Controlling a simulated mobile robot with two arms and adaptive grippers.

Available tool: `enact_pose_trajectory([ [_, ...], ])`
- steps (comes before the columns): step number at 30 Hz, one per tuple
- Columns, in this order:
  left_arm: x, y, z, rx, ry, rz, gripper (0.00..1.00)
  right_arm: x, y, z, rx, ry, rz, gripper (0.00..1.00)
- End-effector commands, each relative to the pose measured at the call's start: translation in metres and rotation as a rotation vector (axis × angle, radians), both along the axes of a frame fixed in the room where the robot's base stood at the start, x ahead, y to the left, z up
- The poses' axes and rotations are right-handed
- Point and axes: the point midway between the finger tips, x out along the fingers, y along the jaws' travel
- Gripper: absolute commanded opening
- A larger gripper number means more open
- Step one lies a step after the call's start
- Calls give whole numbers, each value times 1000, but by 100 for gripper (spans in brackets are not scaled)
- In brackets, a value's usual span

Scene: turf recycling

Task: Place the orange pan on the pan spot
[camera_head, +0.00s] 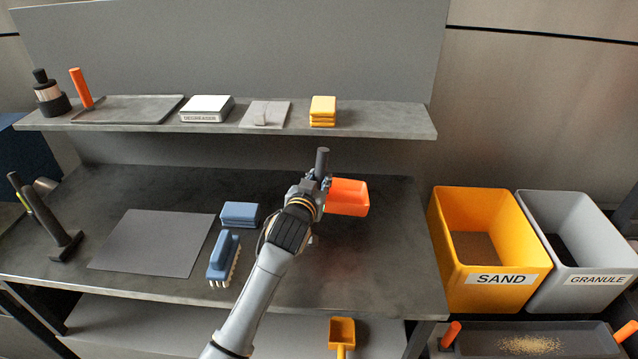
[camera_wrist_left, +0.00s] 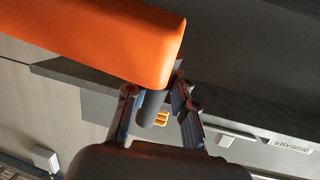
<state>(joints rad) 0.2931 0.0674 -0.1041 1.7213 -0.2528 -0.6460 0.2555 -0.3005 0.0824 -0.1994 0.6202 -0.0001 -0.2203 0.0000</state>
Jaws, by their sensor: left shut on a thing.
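The orange pan (camera_head: 348,198) is at the right part of the dark workbench, beside my left gripper (camera_head: 313,183). My left gripper is shut on the pan's dark handle, whose end sticks up past the fingers. In the left wrist view the orange pan (camera_wrist_left: 95,38) fills the upper left, just beyond the fingertips of the left gripper (camera_wrist_left: 157,95). Whether the pan touches the bench is hard to tell. A flat grey mat (camera_head: 152,243) lies bare on the left of the bench; no pan spot is labelled. My right gripper is not in view.
A blue brush (camera_head: 222,258) and a blue block (camera_head: 239,214) lie between mat and arm. A black-handled tool (camera_head: 50,225) stands at far left. The shelf (camera_head: 385,120) above holds a tray, degreaser and yellow sponges (camera_head: 322,110). Sand (camera_head: 485,290) and granule (camera_head: 580,290) bins stand right.

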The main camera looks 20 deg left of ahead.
Motion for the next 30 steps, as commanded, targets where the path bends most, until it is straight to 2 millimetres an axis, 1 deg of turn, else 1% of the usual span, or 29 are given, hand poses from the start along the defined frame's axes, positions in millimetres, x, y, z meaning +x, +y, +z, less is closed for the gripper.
enact_pose_trajectory([
  [6, 0, 0, 3, -1, -1, 0, 0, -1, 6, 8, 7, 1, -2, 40],
  [9, 0, 0, -10, -1, 0, -1, 0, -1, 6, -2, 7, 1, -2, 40],
  [21, 0, -1, -50, -1, -1, -1, 0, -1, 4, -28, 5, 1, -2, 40],
  [30, 0, 0, -73, -1, -2, 0, 0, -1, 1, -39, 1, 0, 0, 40],
])
